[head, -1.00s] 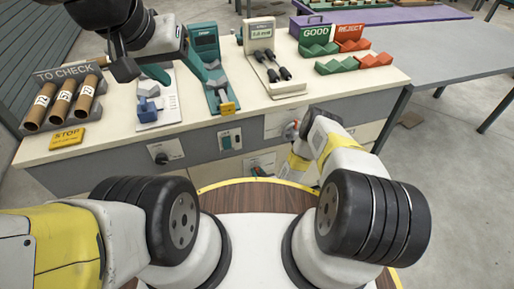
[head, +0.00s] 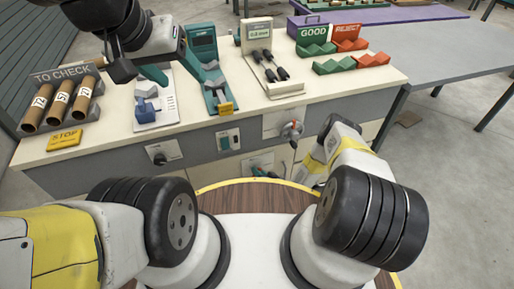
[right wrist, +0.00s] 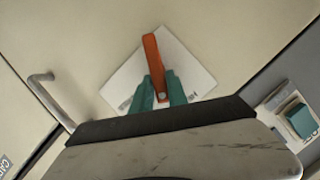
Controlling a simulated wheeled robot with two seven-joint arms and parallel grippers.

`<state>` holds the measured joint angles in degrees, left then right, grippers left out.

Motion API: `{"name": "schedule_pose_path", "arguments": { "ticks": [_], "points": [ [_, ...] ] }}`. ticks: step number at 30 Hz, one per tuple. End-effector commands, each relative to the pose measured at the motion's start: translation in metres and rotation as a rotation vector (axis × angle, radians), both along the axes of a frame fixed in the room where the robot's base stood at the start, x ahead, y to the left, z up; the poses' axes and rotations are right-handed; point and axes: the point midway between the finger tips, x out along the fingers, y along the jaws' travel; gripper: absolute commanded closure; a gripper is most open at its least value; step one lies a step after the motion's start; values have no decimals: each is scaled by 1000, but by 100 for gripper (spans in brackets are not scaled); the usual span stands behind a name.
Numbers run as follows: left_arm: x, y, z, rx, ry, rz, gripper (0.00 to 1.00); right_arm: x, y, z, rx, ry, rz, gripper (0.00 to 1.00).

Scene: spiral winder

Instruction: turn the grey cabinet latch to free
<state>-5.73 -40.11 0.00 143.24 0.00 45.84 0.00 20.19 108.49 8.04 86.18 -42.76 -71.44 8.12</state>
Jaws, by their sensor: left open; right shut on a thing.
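A pale plate (head: 253,163) is on the cabinet's lower light front; it fills the middle of the right wrist view (right wrist: 190,62). On it is an orange lever (right wrist: 152,58), slanting up in that view from a round pivot. I see no grey lever on it; its lettering is only partly readable. The teal fingers of my right gripper (right wrist: 160,93) are around the lever near its pivot, one on each side, shut on it. In the head view that gripper (head: 270,172) is small and partly hidden. My left gripper (head: 155,74) is over the bench top, empty and away from the latch.
A grey strip above holds a black knob (head: 160,157), a teal switch (head: 228,140) and a red-and-grey fitting (head: 292,131). A metal pull handle (right wrist: 48,100) is beside the plate. The bench top carries tubes (head: 58,100), instruments and GOOD and REJECT trays (head: 338,66).

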Motion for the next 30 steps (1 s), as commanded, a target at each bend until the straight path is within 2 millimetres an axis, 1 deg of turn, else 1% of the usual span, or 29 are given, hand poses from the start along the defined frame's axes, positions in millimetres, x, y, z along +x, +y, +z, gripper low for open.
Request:
{"name": "schedule_pose_path", "arguments": {
  "ticks": [6,20,21,23,30],
  "points": [
    [0,0,0,0,0,0,38,-1,-1,-2,52,20,0,100],
    [0,0,0,0,0,0,38,-1,-1,-2,62,25,1,100],
    [0,0,0,0,0,0,38,-1,-1,-2,62,25,1,73],
    [0,0,0,0,0,0,38,-1,-1,-2,62,25,1,62],
    [0,0,0,0,0,0,38,0,-1,-2,62,22,1,62]
  ]
}}
